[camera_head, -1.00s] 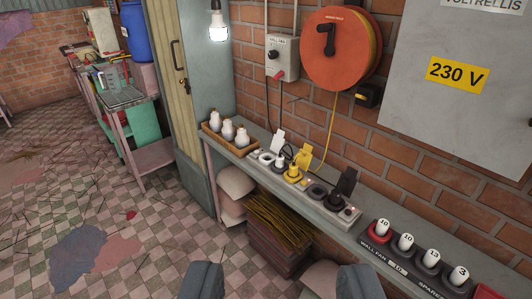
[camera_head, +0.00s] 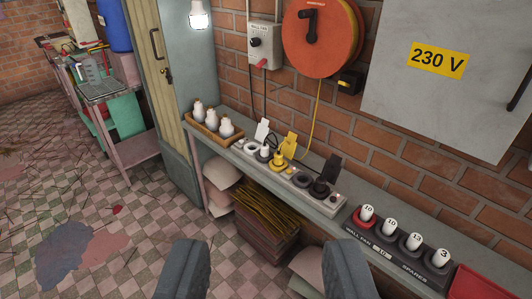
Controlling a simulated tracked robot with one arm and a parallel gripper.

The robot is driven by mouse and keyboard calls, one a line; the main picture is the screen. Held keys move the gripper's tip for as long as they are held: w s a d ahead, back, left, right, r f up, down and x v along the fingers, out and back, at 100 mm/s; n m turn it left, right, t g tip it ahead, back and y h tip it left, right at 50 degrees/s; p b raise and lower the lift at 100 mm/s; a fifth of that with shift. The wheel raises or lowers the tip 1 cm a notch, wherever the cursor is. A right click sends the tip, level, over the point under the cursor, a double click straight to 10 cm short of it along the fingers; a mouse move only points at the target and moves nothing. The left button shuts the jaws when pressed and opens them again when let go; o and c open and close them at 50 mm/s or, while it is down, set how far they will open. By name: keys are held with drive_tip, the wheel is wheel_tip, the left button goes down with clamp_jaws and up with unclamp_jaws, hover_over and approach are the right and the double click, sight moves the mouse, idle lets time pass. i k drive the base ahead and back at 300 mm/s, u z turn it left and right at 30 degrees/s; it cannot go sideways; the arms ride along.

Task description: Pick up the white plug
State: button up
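The white plug (camera_head: 264,153) sits in a socket of the power strip (camera_head: 302,180) on the narrow shelf, with a white tag (camera_head: 262,130) standing by it. A yellow plug (camera_head: 278,158) with a yellow tag (camera_head: 290,144) is just to its right. A black plug (camera_head: 320,188) with a black tag (camera_head: 330,168) is further right on the strip. My gripper (camera_head: 267,262) is open and empty at the bottom of the view. Its two dark fingers are wide apart, in front of and lower in the picture than the strip, touching nothing.
White bulbs (camera_head: 212,118) stand in a wooden tray left of the strip. A dark rack (camera_head: 398,262) with several numbered white fuses is to the right. A switch box (camera_head: 265,47) and an orange cable reel (camera_head: 323,37) hang on the brick wall. Sacks and a crate are under the shelf.

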sight(264, 153)
drive_tip(key=u, duration=0.3)
drive_tip(key=i, duration=2.35)
drive_tip(key=z, duration=0.6)
